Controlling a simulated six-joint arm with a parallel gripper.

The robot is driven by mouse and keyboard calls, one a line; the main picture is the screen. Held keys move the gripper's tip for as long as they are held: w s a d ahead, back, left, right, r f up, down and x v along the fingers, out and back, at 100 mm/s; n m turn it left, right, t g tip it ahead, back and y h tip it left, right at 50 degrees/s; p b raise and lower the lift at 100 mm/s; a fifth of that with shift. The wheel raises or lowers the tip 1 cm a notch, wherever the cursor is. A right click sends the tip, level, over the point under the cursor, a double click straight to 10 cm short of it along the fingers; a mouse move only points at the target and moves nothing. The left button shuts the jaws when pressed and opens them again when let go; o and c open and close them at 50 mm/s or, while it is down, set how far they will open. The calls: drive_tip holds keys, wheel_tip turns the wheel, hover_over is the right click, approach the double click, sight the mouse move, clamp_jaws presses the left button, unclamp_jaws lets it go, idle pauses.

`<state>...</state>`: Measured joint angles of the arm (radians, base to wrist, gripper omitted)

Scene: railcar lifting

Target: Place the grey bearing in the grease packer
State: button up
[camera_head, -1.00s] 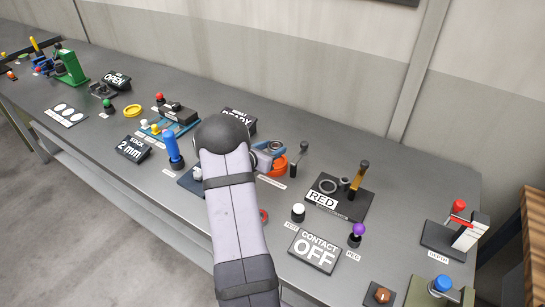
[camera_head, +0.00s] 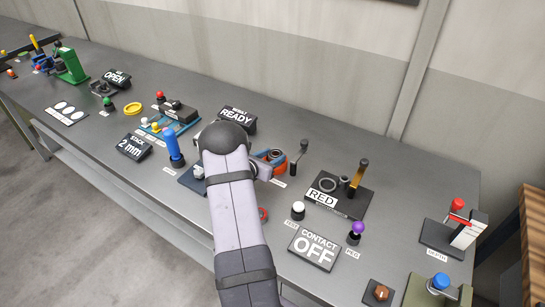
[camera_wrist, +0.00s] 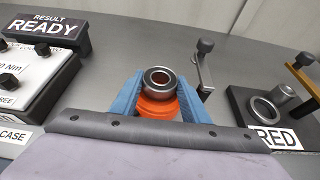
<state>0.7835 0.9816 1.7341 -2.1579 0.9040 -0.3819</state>
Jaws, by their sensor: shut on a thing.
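My gripper (camera_wrist: 160,88) has two blue fingers, and they are shut on the grey bearing (camera_wrist: 160,76), one at each side. The bearing is a dark-ringed metal ring with its bore facing up, slightly tilted in the wrist view. The orange cup of the grease packer (camera_wrist: 158,106) shows directly below the bearing between the fingers. I cannot tell whether the bearing touches the cup. In the head view my gripper (camera_head: 270,159) is at the orange packer, and my arm hides part of it.
A grey-knobbed lever (camera_wrist: 204,66) stands close to the right of the packer. A dark plate with metal rings and the RED sign (camera_head: 322,197) lies farther right. The READY sign (camera_head: 236,118) and a torque-marked device (camera_wrist: 30,82) are at left.

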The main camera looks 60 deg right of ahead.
drive_tip(key=shift+a+f+b, duration=0.1)
drive_tip(key=shift+f+b, duration=0.3)
drive_tip(key=shift+b, duration=0.05)
drive_tip(key=o, duration=1.3)
drive_tip(key=shift+s+f, duration=0.1)
drive_tip(key=shift+o, duration=0.2)
drive_tip(key=shift+a, duration=0.1)
drive_tip(key=shift+r+p, duration=0.65)
drive_tip(key=shift+p, duration=0.3)
drive_tip(key=b+v, duration=0.4)
drive_tip(key=v, duration=0.7)
drive_tip(key=shift+a+r+b, duration=0.2)
drive_tip(key=shift+a+b, duration=0.15)
drive_tip(key=shift+a, duration=0.1)
